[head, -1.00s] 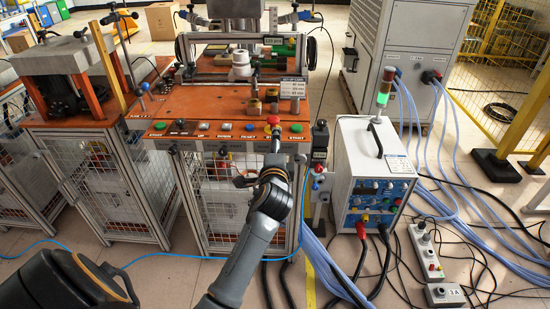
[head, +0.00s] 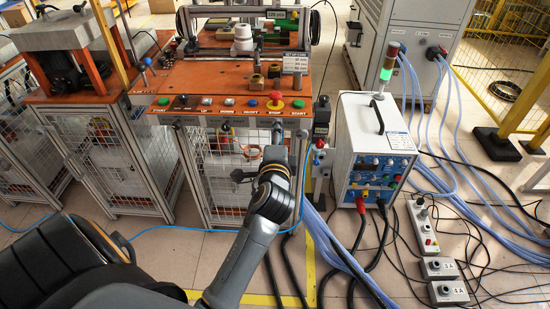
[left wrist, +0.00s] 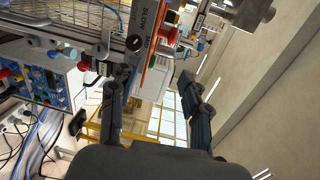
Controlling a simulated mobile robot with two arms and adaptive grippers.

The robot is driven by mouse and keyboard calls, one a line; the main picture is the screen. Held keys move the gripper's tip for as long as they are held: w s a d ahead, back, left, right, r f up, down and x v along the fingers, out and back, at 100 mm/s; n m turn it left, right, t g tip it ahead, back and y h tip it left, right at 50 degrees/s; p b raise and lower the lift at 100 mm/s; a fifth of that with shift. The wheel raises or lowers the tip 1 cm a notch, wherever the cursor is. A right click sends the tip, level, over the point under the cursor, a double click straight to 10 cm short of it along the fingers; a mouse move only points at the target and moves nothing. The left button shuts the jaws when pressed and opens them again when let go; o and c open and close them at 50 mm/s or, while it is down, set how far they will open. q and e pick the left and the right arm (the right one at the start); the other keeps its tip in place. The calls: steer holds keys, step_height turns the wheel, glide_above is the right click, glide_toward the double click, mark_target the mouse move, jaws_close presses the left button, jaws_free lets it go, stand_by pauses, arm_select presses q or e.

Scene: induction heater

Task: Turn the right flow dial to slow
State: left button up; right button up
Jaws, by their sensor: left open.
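A round black dial (left wrist: 134,43) with a light mark sits on the machine's front edge in the left wrist view. A label beside it seems to read SLOW; I cannot make out the setting. My left gripper (left wrist: 158,100) is open and empty, and the tip of one finger is close to the dial; I cannot tell if they touch. In the head view my left gripper (head: 302,142) is at the right end of the button panel (head: 235,110), below the red stop button (head: 275,103), and hides what is behind it. My right gripper is not in view.
A white power unit (head: 372,150) with a blue knob panel stands right of the machine. Valves (head: 319,152) sit at the machine's right side, close to my gripper. Hoses and cables (head: 335,265) run over the floor.

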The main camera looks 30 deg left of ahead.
arm_select(q)
steer(key=f+v, duration=0.1)
steer(key=v, duration=0.7)
steer(key=shift+s, duration=0.25)
stand_by(0.4)
steer(key=shift+r, duration=0.15)
steer(key=shift+d, duration=0.1)
stand_by(0.4)
